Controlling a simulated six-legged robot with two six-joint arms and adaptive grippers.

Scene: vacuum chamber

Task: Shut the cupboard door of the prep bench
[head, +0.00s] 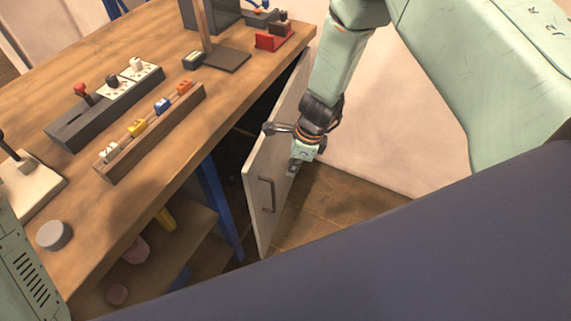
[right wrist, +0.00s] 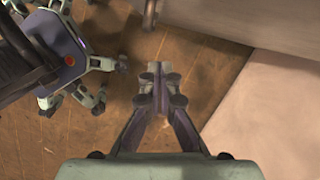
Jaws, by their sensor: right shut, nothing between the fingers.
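The cupboard door (head: 262,220) is a pale panel with a dark bar handle (head: 267,194). It stands ajar at the far part of the front of the prep bench (head: 185,150), its handle end swung out from the bench. A dark gap shows between door and bench. My right gripper (head: 294,170) is beside the outer face of the door, on the side away from the bench. Whether it touches the door I cannot tell. In the right wrist view its fingers (right wrist: 160,85) are shut and empty above the floor. My left gripper is out of view.
The bench top holds a dark block with sockets (head: 105,105), a rack with coloured pieces (head: 150,130), a red box (head: 272,40) and a grey knob (head: 54,236). A blue bench leg (head: 220,205) stands near the door. Brown floor (head: 330,210) is clear outside the door.

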